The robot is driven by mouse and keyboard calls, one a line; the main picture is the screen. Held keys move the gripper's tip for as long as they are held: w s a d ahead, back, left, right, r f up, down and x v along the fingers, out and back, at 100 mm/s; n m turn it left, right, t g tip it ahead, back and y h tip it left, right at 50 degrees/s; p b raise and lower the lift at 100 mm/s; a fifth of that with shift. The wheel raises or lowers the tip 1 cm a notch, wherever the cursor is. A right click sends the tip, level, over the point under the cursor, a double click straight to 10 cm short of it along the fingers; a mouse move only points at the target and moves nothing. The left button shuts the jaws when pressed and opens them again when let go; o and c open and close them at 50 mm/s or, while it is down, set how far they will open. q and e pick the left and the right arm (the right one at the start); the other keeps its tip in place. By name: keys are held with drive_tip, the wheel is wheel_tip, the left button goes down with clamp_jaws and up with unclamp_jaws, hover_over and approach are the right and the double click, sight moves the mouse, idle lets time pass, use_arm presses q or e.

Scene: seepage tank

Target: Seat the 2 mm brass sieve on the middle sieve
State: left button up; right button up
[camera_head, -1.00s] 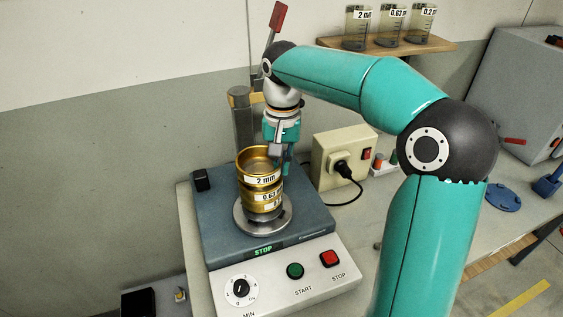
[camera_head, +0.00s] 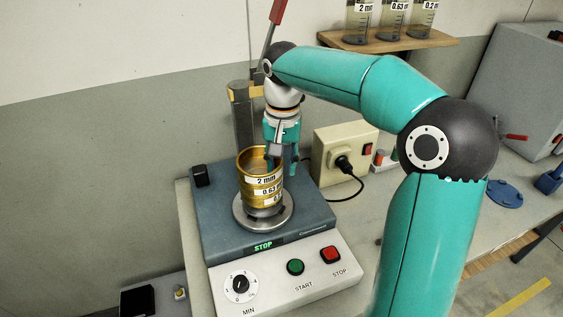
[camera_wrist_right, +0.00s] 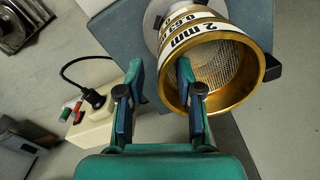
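The 2 mm brass sieve (camera_head: 262,160) is the top ring of a brass stack on the shaker's round plate. It appears upright and directly on the middle sieve (camera_head: 265,190), labelled 0.63, with no clear gap between them. Part of a third label shows below. My right gripper (camera_head: 283,163) is open over the right rim of the 2 mm sieve. In the right wrist view, the sieve's wall (camera_wrist_right: 226,98) lies between the spread fingers (camera_wrist_right: 160,88), one inside the ring and one outside. Its mesh (camera_wrist_right: 215,66) shows empty. My left gripper is not in view.
The stack stands on a blue-grey shaker (camera_head: 215,215) with a STOP display and green and red buttons. A post (camera_head: 243,125) rises behind it. A beige socket box (camera_head: 345,150) with a black cable is to the right. A shelf (camera_head: 390,43) with labelled beakers is above.

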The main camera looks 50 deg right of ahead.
wheel_tip(320, 180, up, 12)
idle(0.6)
idle(0.5)
